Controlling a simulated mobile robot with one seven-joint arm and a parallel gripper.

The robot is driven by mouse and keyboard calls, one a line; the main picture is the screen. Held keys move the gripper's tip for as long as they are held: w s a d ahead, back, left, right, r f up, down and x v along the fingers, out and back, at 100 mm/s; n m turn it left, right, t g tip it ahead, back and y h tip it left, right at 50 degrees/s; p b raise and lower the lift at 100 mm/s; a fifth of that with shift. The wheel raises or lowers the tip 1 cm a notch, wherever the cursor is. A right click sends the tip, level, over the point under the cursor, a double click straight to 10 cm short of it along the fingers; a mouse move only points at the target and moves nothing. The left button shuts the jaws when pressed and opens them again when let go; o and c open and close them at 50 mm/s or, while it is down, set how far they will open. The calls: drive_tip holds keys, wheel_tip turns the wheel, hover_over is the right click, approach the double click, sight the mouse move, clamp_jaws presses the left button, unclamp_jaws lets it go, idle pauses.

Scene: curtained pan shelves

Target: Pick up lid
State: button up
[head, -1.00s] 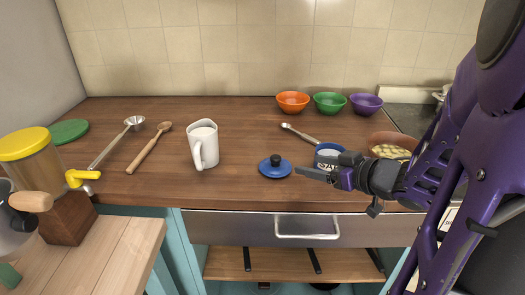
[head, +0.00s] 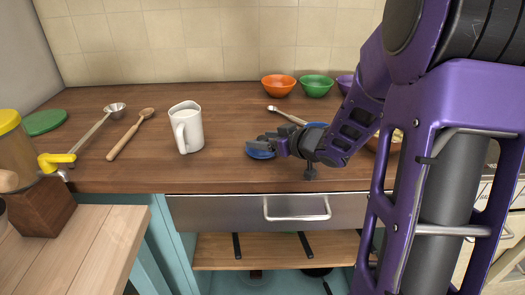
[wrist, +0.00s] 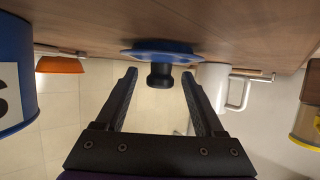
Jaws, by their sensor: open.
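The blue lid (head: 258,153) with a dark knob lies on the wooden counter, right of the white jug; my gripper partly covers it in the head view. In the wrist view the lid (wrist: 176,46) is at the top centre, with its knob (wrist: 160,76) pointing down in the picture. My gripper (head: 269,141) is low over the counter at the lid. In the wrist view its fingers (wrist: 160,77) are open, one on each side of the knob, with gaps on both sides. I cannot tell how far the tips reach along the knob.
A white jug (head: 187,130) stands left of the lid. A blue container (wrist: 12,85) is close to my gripper, mostly hidden in the head view. Orange (head: 278,86) and green bowls (head: 317,86) stand at the back. A wooden spoon (head: 128,137) lies left; counter between is clear.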

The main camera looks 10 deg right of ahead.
drive_tip(key=shift+w+a+f, duration=0.15)
drive_tip(key=shift+w+a, duration=0.05)
drive_tip(key=shift+w, duration=0.1)
clamp_jaws()
